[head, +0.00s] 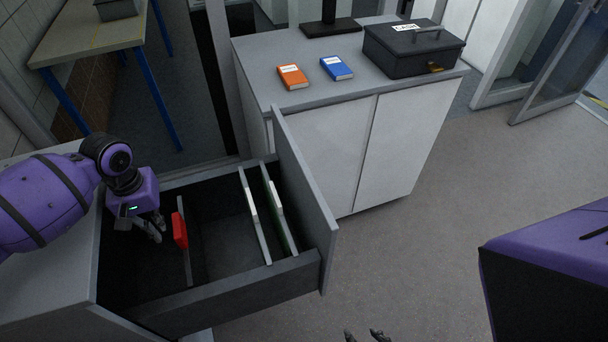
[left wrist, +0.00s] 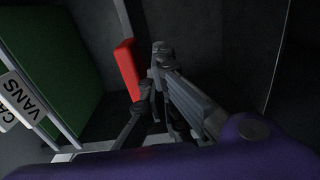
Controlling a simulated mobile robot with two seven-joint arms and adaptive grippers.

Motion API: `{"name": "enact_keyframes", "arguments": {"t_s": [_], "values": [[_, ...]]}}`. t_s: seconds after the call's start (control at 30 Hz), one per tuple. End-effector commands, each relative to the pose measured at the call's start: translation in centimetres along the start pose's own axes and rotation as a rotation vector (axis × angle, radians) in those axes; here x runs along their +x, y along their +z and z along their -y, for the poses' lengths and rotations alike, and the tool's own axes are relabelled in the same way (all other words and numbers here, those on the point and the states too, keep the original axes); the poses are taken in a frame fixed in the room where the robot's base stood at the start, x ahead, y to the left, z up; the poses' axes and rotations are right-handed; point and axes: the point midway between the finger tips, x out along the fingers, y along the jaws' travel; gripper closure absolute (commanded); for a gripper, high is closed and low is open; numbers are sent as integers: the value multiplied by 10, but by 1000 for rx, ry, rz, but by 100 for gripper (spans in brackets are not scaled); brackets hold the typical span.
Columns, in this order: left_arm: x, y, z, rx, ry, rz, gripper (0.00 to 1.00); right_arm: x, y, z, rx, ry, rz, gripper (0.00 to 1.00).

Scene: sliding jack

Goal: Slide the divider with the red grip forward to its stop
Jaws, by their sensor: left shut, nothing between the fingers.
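The divider with the red grip (head: 180,231) stands upright across the open drawer, left of its middle. The red grip also shows in the left wrist view (left wrist: 127,66). My left gripper (head: 159,230) is down in the drawer, just left of the red grip. It is shut with nothing between its fingers (left wrist: 153,72), close beside the grip; whether they touch it I cannot tell. My right gripper (head: 366,336) shows only as two fingertips at the bottom edge, apart and empty over the floor.
The grey drawer (head: 225,292) also holds two upright panels with white tabs (head: 251,204) near its front. A green panel (left wrist: 60,70) shows in the left wrist view. Bare drawer floor lies between grip and panels. A cabinet with books and a cash box (head: 415,48) stands behind.

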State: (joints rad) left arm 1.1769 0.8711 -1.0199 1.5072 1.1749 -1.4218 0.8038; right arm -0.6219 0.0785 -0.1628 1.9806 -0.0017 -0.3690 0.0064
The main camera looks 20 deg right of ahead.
Motion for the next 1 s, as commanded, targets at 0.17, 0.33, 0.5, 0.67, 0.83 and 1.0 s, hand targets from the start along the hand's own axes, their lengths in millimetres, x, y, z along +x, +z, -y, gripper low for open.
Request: {"name": "enact_keyframes", "arguments": {"t_s": [0.17,0.33,0.5,0.67,0.83,1.0], "values": [[10,0,0,-1,0,1,100,2,-1,1,0,-1,-2,60],[18,0,0,-1,1,1,100,2,1,1,0,-1,1,60],[27,0,0,0,1,0,100,3,3,1,0,-1,4,60],[35,0,0,0,1,1,100,3,6,0,-1,-1,8,60],[43,0,0,0,0,1,100,4,8,0,-3,-1,11,60],[44,0,-1,0,0,-1,100,4,8,0,-5,-2,11,60]]}}
